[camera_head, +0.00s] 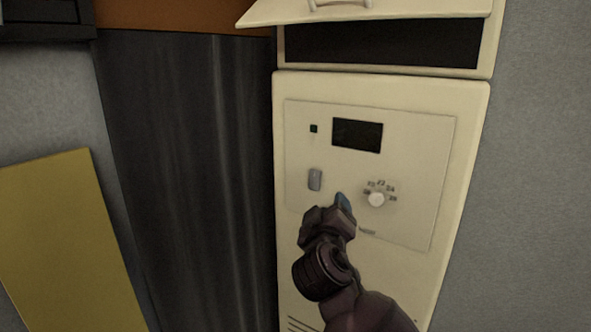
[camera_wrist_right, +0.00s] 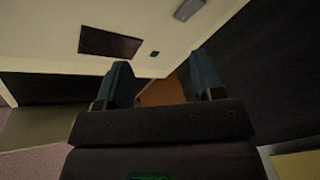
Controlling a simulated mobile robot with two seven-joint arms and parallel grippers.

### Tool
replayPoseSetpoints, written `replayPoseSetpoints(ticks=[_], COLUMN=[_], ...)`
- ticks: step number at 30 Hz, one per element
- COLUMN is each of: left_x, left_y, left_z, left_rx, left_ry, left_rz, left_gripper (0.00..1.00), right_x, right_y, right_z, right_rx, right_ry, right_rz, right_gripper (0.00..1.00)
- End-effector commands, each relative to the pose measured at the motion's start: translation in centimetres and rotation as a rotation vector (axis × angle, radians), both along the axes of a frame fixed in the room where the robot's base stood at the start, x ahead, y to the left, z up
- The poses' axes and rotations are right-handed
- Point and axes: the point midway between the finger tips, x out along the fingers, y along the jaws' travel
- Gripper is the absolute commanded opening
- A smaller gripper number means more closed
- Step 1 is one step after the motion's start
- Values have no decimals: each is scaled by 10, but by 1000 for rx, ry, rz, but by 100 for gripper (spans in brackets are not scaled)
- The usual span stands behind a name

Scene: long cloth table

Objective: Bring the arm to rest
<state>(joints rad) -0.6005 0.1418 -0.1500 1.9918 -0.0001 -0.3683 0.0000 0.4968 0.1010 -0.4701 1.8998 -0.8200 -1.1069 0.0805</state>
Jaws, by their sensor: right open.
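My right arm (camera_head: 350,285) comes in from the bottom of the head view and reaches up in front of a cream cabinet panel (camera_head: 420,150). My right gripper (camera_head: 344,202) is at the lower middle of the panel, left of a round white dial (camera_head: 376,199). In the right wrist view the two blue fingers of the gripper (camera_wrist_right: 162,78) stand apart with nothing between them. I cannot tell whether the gripper touches the panel. My left gripper is not in view.
The panel has a dark screen (camera_head: 357,135) and a grey switch (camera_head: 315,180). Above it a cream flap (camera_head: 400,12) stands open over a dark opening (camera_head: 380,45). A dark panel (camera_head: 190,150) and a yellow board (camera_head: 65,240) are at the left. A grey wall (camera_head: 545,180) is at the right.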

Motion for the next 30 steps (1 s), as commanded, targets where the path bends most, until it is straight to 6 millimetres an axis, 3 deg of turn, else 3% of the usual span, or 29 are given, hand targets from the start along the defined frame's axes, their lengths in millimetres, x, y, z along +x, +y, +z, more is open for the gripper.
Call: replayPoseSetpoints(ticks=[5, 14, 23, 30], left_x=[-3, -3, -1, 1], left_y=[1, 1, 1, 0], left_z=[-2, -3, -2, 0], left_rx=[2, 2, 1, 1], left_ry=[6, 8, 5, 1], left_rz=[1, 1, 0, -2], left_gripper=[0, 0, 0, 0], right_x=[-1, -38, -102, -173], right_y=[1, -37, -95, -143], right_z=[-36, -129, -218, -289], right_rx=[101, 349, 560, 673], right_ry=[31, 101, 172, 273], right_rz=[204, 361, 329, 213], right_gripper=[61, 61, 61, 61])
